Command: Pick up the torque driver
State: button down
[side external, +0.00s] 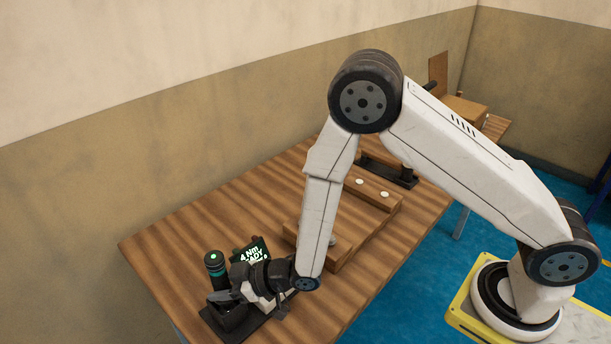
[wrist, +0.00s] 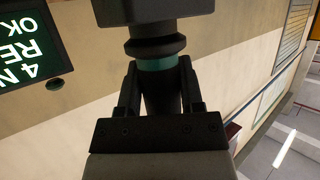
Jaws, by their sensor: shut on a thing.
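The torque driver (side external: 215,268) is a black upright cylinder with a green light on top, at the near left end of the table in the side external view. It stands at a black holder (side external: 262,318). In the wrist view the driver (wrist: 160,64) shows as a dark shaft with a teal band. My gripper (side external: 226,296) reaches it from the right, low on its body. In the wrist view my gripper (wrist: 159,84) has one finger on each side of the driver and is shut on it. Whether the driver is clear of the holder cannot be told.
Wooden blocks (side external: 372,190) with white round parts lie further back on the table (side external: 190,238). The table's left part is clear.

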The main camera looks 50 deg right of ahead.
aim_at(214, 256)
jog(key=shift+r, duration=0.2)
jog(key=shift+r, duration=4.9)
jog(key=c, duration=1)
grip_release()
grip_shut()
